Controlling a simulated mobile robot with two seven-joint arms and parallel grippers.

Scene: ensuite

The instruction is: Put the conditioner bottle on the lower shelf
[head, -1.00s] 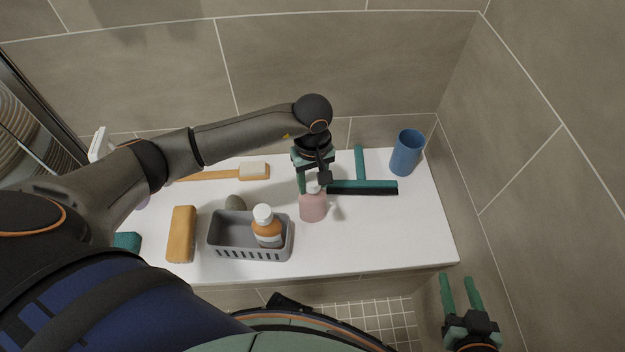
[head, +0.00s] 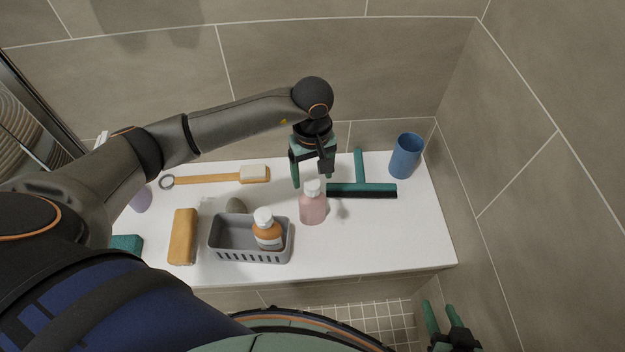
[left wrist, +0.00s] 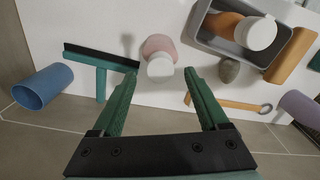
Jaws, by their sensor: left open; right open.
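A pink bottle with a white cap (head: 312,205) stands upright on the white ledge (head: 350,245). An orange bottle with a white cap and pale label (head: 267,232) stands in a grey basket (head: 222,240). No readable label shows which is the conditioner. My left gripper (head: 311,176) is open and empty, just behind and above the pink bottle. In the left wrist view the pink bottle (left wrist: 158,48) shows beyond and between the open fingers, apart from them. My right gripper (head: 441,312) is open and empty at the lower right, off the ledge. I cannot identify a separate lower shelf.
A teal squeegee (head: 370,188) and blue cup (head: 406,156) are on the right. A wooden brush (head: 215,178), grey stone (head: 236,206), yellow-orange block (head: 182,237), teal block (head: 127,243) and purple item (head: 141,200) lie left. Tiled walls bound the back and right. The front right ledge is clear.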

